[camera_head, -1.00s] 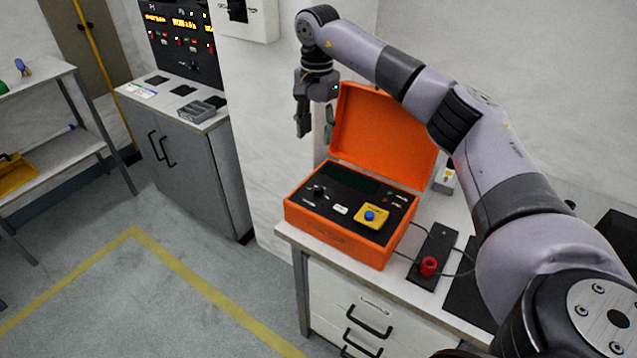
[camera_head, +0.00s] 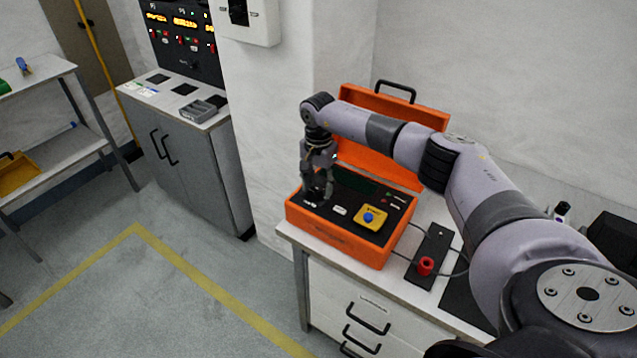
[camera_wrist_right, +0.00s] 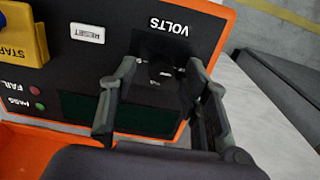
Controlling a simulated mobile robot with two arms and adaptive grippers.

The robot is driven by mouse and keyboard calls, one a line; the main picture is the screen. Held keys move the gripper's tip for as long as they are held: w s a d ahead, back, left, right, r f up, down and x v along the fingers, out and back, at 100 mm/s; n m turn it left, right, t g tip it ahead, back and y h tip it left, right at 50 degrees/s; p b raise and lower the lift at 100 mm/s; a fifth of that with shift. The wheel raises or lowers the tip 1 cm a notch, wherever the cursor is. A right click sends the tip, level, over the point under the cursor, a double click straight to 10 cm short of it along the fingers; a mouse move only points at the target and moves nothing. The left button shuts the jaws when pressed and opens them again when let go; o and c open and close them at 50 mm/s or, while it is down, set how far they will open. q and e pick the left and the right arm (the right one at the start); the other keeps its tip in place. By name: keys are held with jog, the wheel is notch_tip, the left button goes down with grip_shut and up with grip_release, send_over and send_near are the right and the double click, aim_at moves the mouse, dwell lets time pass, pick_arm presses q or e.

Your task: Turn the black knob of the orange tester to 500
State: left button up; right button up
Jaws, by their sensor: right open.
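The orange tester (camera_head: 340,245) is an open case with a black panel, standing on a bench in the head view. My right gripper (camera_head: 317,194) points down over the left part of its panel. In the right wrist view my right gripper (camera_wrist_right: 163,68) is open, with one finger on each side of a dark spot below the VOLTS label. The black knob (camera_wrist_right: 162,72) appears to be between the fingers, dark on dark. I cannot tell its setting or whether the fingers touch it. My left gripper is not in view.
A yellow START block with a blue button (camera_head: 368,217) is on the panel's right. The raised orange lid (camera_head: 400,170) stands behind my arm. A black plate with a red knob (camera_head: 426,266) lies right of the case, with cables. The floor at left is clear.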

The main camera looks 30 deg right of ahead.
jog(key=shift+f, duration=0.35)
jog(key=shift+c, duration=0.4)
grip_shut()
